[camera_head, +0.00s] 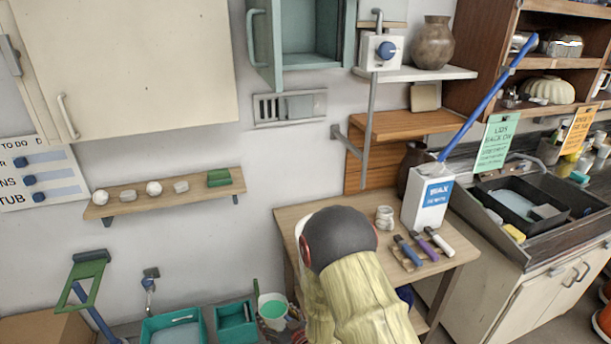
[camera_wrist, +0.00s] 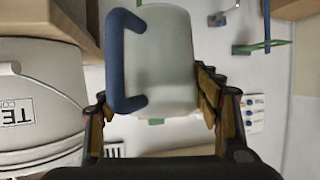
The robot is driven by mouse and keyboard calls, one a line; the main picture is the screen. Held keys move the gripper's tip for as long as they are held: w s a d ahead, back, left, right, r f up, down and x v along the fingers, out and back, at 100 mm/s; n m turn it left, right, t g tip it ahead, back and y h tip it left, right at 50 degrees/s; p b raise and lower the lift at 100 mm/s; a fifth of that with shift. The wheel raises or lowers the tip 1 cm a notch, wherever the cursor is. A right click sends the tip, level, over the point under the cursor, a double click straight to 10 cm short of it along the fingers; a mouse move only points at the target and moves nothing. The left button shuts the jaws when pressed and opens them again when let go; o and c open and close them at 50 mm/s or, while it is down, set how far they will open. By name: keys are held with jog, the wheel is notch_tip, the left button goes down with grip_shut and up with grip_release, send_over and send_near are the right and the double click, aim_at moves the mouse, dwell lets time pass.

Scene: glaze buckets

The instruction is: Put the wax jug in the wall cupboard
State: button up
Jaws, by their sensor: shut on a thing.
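In the wrist view, a pale grey-white jug (camera_wrist: 168,60) with a thick blue handle (camera_wrist: 116,60) sits between the fingers of my gripper (camera_wrist: 155,88). The gripper is shut on it, with the handle towards the left finger. I cannot see a label on it. In the head view my arm hides the gripper and the jug. A teal wall cupboard (camera_head: 348,45) stands open at the top, its door (camera_head: 263,45) swung to the left. A cream wall cupboard (camera_head: 130,60) at upper left appears shut.
A white box marked WAX (camera_head: 430,205), with a long blue stick rising from it, stands on the wooden table (camera_head: 455,262). A shelf (camera_head: 400,73) with a brown vase (camera_head: 434,43) is right of the teal cupboard. A large grey container (camera_wrist: 35,85) fills the wrist view's left.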

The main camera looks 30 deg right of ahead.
notch_tip(320, 180, up, 18)
jog(key=p, duration=1.6)
jog(key=shift+r, duration=0.15)
